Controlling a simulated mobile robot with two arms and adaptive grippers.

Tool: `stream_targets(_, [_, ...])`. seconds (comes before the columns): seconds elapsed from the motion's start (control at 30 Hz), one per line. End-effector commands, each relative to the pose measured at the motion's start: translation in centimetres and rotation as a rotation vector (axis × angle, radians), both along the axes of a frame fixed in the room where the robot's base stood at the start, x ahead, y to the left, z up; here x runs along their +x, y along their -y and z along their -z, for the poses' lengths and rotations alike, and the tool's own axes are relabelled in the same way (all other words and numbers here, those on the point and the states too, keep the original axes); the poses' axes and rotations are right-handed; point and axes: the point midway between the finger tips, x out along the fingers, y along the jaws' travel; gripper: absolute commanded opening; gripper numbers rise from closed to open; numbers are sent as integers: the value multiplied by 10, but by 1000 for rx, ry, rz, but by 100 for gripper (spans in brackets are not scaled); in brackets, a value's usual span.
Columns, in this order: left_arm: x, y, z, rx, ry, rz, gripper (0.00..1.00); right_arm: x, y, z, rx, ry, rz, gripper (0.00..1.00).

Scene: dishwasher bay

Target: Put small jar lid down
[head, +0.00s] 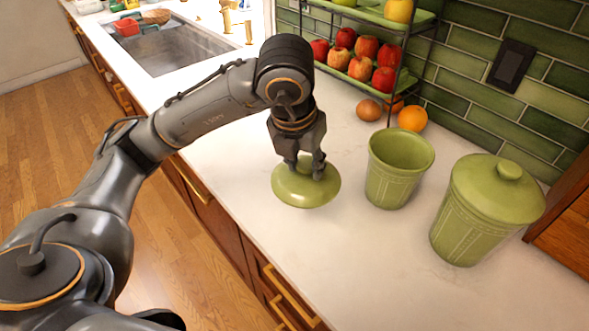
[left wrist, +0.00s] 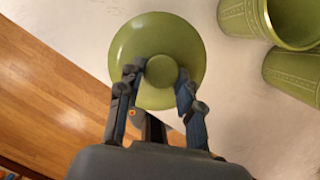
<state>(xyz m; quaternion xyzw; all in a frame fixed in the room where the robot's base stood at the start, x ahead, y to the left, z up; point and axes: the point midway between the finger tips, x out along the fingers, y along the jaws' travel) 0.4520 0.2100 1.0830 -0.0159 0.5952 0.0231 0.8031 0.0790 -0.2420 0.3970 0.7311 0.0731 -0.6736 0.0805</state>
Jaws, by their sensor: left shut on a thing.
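The small jar lid (head: 306,193) is a round green disc with a knob. My left gripper (head: 304,172) is above it and shut on its knob. The left wrist view shows the lid (left wrist: 157,45) with its knob between the two fingers (left wrist: 162,85). The lid is over the white counter near its front edge; I cannot tell whether it touches the surface. The open small green jar (head: 390,180) stands upright to the right of the lid, apart from it. My right gripper is not in view.
A larger green jar (head: 475,220) with its lid on stands at the right. The sink (head: 170,48) is far left. Counter in front of the jars is clear.

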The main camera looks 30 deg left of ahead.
Motion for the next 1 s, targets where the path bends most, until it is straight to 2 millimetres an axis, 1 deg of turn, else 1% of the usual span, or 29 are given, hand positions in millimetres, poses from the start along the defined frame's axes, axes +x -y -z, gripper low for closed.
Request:
stream_targets(0.03, [10, -7, 8, -3, -8, -6, 0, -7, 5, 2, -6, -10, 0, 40])
stream_targets(0.07, [17, -11, 10, -4, -6, -7, 0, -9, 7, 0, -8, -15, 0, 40])
stream_targets(0.13, [31, -21, 17, -1, -7, -7, 0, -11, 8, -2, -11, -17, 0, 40])
stream_targets(0.17, [34, -23, 23, 0, -8, -5, 0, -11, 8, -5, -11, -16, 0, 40])
stream_targets(0.3, [51, -34, 47, 1, -5, -3, 0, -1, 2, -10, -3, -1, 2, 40])
stream_targets(0.4, [59, -38, 58, 2, -2, -2, 0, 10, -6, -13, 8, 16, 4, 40])
stream_targets(0.5, [63, -40, 63, 1, 0, -1, 0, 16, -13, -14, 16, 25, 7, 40])
stream_targets(0.57, [66, -41, 67, 0, 0, -2, 0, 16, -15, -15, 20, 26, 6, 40])
stream_targets(0.63, [71, -45, 75, 2, -4, -3, 0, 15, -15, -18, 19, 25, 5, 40])
stream_targets(0.7, [69, -44, 85, 2, -6, 0, 0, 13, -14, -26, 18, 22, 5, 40])
stream_targets(0.8, [70, -44, 97, 1, -2, 0, 0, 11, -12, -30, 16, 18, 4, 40])
stream_targets(0.9, [70, -44, 103, 1, 1, 0, 0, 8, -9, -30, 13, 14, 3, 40])
stream_targets(1.0, [71, -44, 104, 0, 2, 0, 0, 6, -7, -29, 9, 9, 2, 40])
